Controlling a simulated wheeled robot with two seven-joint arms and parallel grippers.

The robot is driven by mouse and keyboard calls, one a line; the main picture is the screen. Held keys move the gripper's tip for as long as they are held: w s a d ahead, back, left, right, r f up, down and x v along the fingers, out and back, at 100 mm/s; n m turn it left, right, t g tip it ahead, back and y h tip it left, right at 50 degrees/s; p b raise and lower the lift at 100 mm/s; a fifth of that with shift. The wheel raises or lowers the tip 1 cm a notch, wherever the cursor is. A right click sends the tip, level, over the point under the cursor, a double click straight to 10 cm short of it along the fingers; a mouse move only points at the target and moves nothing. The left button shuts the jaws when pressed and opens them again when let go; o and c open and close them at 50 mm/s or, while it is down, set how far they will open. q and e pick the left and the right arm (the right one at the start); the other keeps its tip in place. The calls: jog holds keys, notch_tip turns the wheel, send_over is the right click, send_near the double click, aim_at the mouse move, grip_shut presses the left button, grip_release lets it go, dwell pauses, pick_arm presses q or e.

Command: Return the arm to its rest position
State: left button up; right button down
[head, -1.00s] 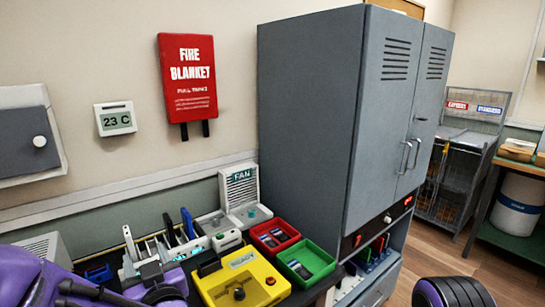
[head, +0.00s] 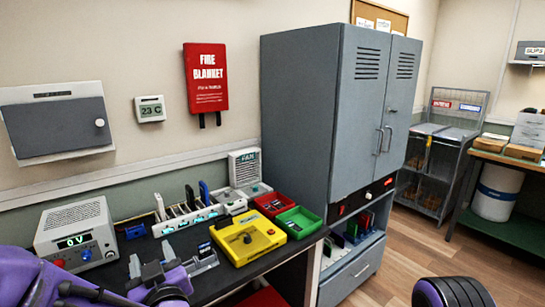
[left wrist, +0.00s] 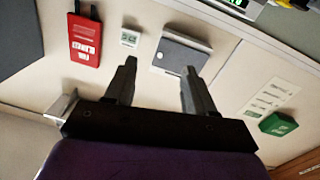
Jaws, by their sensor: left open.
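My left gripper (head: 158,273) shows at the lower left of the head view, on the purple arm in front of the black bench. In the left wrist view its two dark fingers (left wrist: 160,85) stand apart with nothing between them. Behind them are the wall, the red fire blanket box (left wrist: 85,38) and the grey wall cabinet (left wrist: 180,52). My right gripper is not in view.
The black bench (head: 225,281) holds a grey power supply (head: 77,238), a rack of phones (head: 187,216), a yellow box (head: 247,237), a red tray (head: 272,205) and a green tray (head: 300,222). A tall grey cabinet (head: 310,120) stands right of them. Wood floor (head: 420,240) lies clear at right.

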pick_arm(q)
notch_tip(320, 180, down, 23)
jog(key=s+a+g+h, duration=0.1)
jog(key=s+g+h, duration=0.25)
jog(key=h, duration=0.25)
jog(key=s+a+f+g, duration=0.2)
jog(key=s+f+g, duration=0.2)
jog(key=s+f, duration=0.5)
jog(key=s+a+f+m+g, duration=0.1)
jog(key=s+a+f+g, duration=0.2)
jog(key=s+f, duration=0.7)
jog(key=s+g, duration=0.1)
jog(key=s, duration=0.3)
jog(key=shift+s+a+f+m, duration=0.25)
jog(key=shift+s+a+m, duration=0.05)
jog(key=shift+s+a, duration=0.05)
